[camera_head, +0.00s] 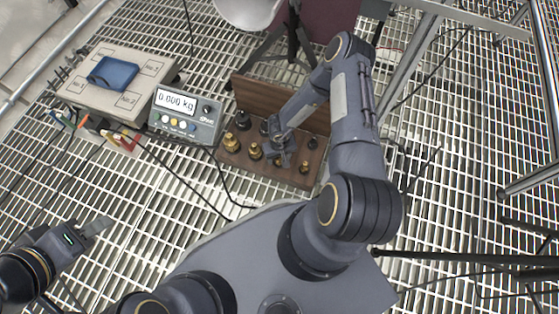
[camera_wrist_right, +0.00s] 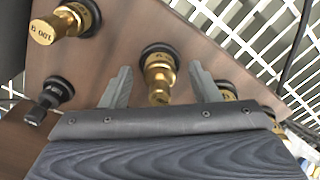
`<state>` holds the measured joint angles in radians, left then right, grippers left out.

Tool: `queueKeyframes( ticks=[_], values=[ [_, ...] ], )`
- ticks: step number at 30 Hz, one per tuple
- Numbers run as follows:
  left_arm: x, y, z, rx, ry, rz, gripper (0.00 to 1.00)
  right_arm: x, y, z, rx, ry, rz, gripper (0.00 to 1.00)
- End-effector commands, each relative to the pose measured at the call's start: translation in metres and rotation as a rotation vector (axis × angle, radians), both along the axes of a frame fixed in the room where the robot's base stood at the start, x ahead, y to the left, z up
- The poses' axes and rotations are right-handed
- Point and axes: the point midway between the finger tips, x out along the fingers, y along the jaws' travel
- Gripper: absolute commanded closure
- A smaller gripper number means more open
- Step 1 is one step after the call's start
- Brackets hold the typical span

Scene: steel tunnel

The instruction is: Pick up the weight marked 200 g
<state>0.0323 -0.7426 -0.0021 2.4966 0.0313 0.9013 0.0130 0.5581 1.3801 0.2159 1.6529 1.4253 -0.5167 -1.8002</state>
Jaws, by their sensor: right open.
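A row of brass weights stands along the front of a wooden rack (camera_head: 262,174). My right gripper (camera_head: 283,147) is over the rack, pointing down, with its jaws open. In the right wrist view a brass weight with a black base (camera_wrist_right: 158,76) is between the open fingers (camera_wrist_right: 158,90), with a gap on each side; its marking is not legible. Another brass weight (camera_wrist_right: 62,22) at the upper left has an upside-down marking that looks like 100 g. My left gripper (camera_head: 96,228) is at the lower left, away from the rack; its opening is unclear.
Darker weights (camera_head: 243,120) stand in the rack's back row; a black one (camera_wrist_right: 48,95) is left of the right fingers. A scale display (camera_head: 186,116) reading 0.000 kg and a box with a blue tray (camera_head: 112,73) are left. Cables cross the grating.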

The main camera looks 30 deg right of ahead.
Motion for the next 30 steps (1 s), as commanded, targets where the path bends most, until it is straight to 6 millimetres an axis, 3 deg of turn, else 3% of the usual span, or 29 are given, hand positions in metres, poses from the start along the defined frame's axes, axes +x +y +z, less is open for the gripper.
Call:
queueKeyframes(
  ticks=[3, 15, 23, 30],
  values=[
    [0.0, 0.0, 0.001, 0.0, 0.0, 0.0, 0.64, 0.0, 0.0, 0.001, 0.0, -0.001, 0.0, 0.44],
    [0.0, 0.0, 0.001, 0.0, 0.0, 0.0, 0.64, 0.0, 0.0, 0.002, -0.001, -0.001, 0.0, 0.97],
    [0.0, 0.0, 0.002, 0.0, 0.0, 0.0, 0.64, 0.0, 0.0, 0.003, -0.001, -0.001, 0.0, 0.98],
    [0.0, 0.0, 0.013, 0.0, 0.0, 0.0, 0.64, 0.001, -0.001, 0.023, -0.002, -0.003, 0.001, 0.98]
  ],
)
